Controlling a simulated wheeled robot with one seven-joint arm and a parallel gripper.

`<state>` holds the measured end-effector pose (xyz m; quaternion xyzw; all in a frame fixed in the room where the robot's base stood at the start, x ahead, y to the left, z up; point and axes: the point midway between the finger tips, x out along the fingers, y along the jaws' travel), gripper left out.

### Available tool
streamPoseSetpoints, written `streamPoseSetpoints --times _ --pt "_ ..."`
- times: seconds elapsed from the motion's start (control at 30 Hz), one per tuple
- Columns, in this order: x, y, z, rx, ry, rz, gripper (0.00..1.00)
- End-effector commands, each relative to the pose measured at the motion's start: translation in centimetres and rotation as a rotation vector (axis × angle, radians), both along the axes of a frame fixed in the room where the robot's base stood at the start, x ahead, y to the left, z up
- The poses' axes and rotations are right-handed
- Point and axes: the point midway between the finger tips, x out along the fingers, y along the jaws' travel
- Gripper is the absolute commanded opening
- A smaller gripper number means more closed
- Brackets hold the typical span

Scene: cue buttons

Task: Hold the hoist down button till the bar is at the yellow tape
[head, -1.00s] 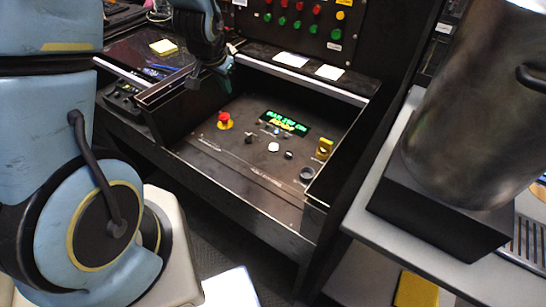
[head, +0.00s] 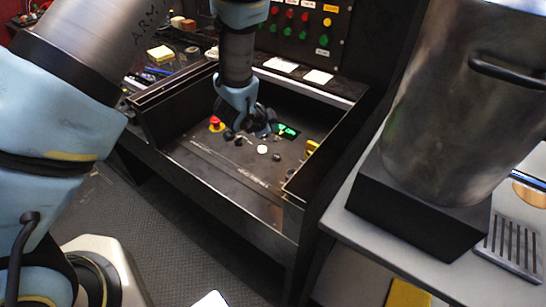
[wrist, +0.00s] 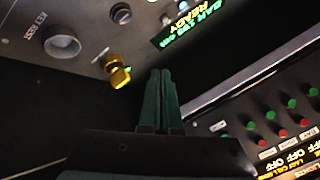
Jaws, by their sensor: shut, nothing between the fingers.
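The sloped control panel (head: 222,166) sits in a dark recessed desk in the head view. It carries a white round button (head: 262,149), small dark knobs (head: 238,142) and a red mushroom button (head: 216,123) on yellow. I cannot read which is the hoist down button. I see no hoist bar or yellow tape.
An upright board (head: 310,22) with red and green buttons stands behind. A large metal pot (head: 440,110) stands on the right counter.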

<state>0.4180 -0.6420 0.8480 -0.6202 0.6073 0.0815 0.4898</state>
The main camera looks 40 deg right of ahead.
Motion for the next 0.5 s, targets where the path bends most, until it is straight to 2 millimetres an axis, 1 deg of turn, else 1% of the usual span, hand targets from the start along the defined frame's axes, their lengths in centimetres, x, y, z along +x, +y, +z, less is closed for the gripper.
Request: streamPoseSetpoints --times 0.27,0.37,0.5 --pt "0.0 0.0 -0.4 0.000 0.001 0.002 0.00" --pt "0.0 0.1 -1.0 0.002 0.002 0.002 0.00" --pt "0.0 0.1 -2.4 0.001 0.001 0.002 0.00"
